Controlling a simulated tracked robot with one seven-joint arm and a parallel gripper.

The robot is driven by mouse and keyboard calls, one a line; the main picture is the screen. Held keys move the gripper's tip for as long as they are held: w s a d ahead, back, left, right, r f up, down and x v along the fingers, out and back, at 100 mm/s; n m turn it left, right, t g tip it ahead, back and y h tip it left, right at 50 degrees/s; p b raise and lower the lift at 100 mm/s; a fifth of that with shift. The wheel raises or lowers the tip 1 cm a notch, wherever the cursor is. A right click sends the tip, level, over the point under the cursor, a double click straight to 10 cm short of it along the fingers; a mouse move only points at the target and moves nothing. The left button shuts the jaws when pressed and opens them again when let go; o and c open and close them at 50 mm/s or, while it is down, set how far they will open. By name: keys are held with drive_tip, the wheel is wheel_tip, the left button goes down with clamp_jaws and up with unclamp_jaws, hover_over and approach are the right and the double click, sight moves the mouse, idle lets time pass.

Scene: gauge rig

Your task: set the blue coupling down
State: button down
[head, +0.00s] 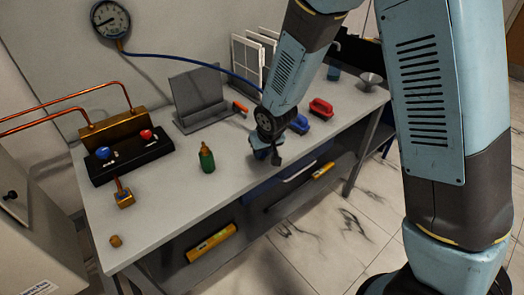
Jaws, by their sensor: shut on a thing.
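My gripper (268,153) is low over the front part of the grey bench, right of the green bottle. It is shut on a small blue piece (260,154), which I take to be the blue coupling. The fingers hide much of it, and I cannot tell whether it touches the bench top. A thin blue hose (190,61) runs from the round gauge (110,20) on the back panel and passes behind my arm. Its far end is hidden.
The bench (160,220) has clear room at its front left. A green bottle (206,158) stands left of my gripper. A blue block (298,124) and red block (320,108) lie to the right. A black valve block (130,155) and grey stand (198,97) are further left.

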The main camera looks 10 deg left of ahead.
drive_tip(key=c, duration=0.9)
unclamp_jaws()
drive_tip(key=shift+f, duration=0.1)
drive_tip(key=shift+c, duration=0.2)
drive_tip(key=v, duration=1.2)
